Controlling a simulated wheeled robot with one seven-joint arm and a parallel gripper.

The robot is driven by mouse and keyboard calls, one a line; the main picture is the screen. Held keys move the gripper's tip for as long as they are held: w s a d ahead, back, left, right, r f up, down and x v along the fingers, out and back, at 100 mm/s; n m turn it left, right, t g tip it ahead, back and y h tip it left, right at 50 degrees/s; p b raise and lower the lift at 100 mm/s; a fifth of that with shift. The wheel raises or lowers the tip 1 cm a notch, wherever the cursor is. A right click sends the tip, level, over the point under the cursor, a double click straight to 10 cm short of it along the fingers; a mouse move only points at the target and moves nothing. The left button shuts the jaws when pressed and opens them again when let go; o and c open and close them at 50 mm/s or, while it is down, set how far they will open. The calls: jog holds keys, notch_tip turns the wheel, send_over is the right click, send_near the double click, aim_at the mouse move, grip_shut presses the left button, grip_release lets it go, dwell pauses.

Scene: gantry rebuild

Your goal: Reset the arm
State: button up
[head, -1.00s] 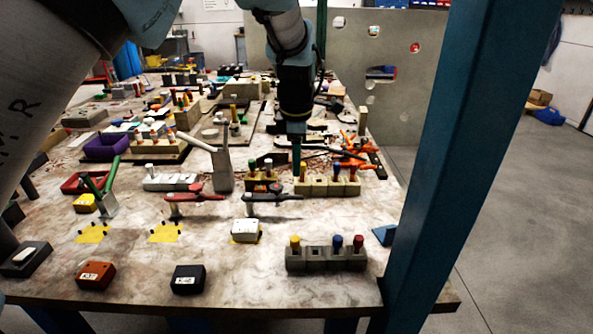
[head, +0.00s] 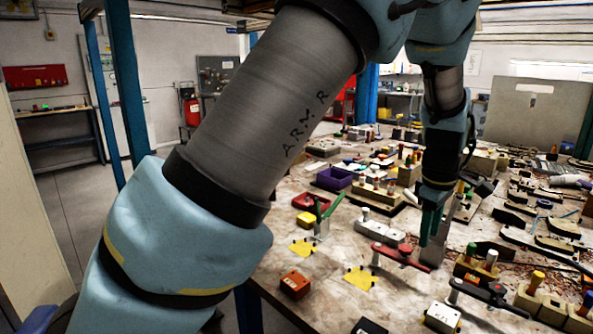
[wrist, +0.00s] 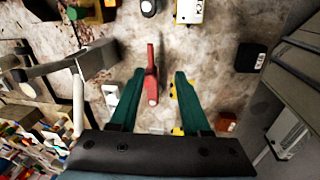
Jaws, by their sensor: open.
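My gripper (head: 432,222) hangs from my arm over the workbench, its green fingers pointing down in front of a grey upright bracket (head: 440,245). In the wrist view, the two green fingers of my gripper (wrist: 159,74) are spread apart with nothing held. A red-handled toggle clamp (wrist: 151,75) shows between them, below on the table; it also shows in the head view (head: 400,256). My large arm link covers the left and middle of the head view.
The workbench (head: 320,270) is crowded. A white block (head: 380,233), a black-handled clamp (head: 485,290), a green-handled clamp (head: 325,215), a red box (head: 295,284) and yellow pads (head: 360,278) are near. A purple bin (head: 334,178) stands farther back. Open floor lies left of the bench.

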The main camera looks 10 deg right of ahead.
jog(key=w+a+m, duration=0.1)
jog(key=w+a, duration=0.4)
jog(key=a, duration=0.7)
jog(key=w+a+m, duration=0.2)
jog(key=w+a, duration=0.2)
jog(key=a, duration=0.9)
jog(key=s+a+m, duration=0.2)
jog(key=s+a, duration=0.1)
jog(key=a, duration=0.7)
jog(key=s+a+m+y, duration=0.1)
jog(key=s+a+m, duration=0.1)
jog(key=a, duration=0.9)
jog(key=shift+s, duration=0.85)
